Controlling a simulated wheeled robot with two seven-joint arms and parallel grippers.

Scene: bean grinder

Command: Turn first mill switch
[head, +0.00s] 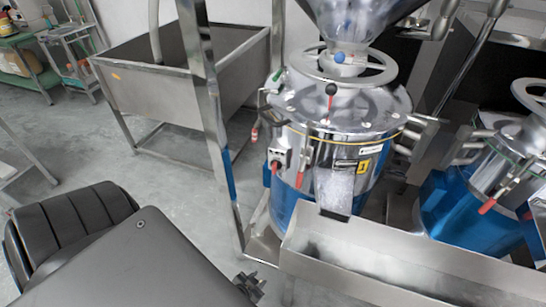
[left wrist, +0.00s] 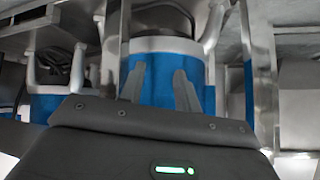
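The first mill (head: 335,135) is a shiny steel and blue drum with a yellow label "1", standing right of centre in the head view. A small switch box (head: 279,158) with a dark and red knob sits on its left side. My left gripper (head: 250,287) is low in the head view, below and left of the mill, apart from the switch. In the left wrist view its two grey fingers (left wrist: 160,78) stand apart with nothing between them, in front of a blue drum (left wrist: 160,97). My right gripper is not in view.
A steel trough (head: 370,262) runs in front of the mill. A steel post (head: 207,100) stands to its left, with a steel sink (head: 150,70) behind. A second mill (head: 480,185) is at the right. Open floor (head: 180,190) lies left of the post.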

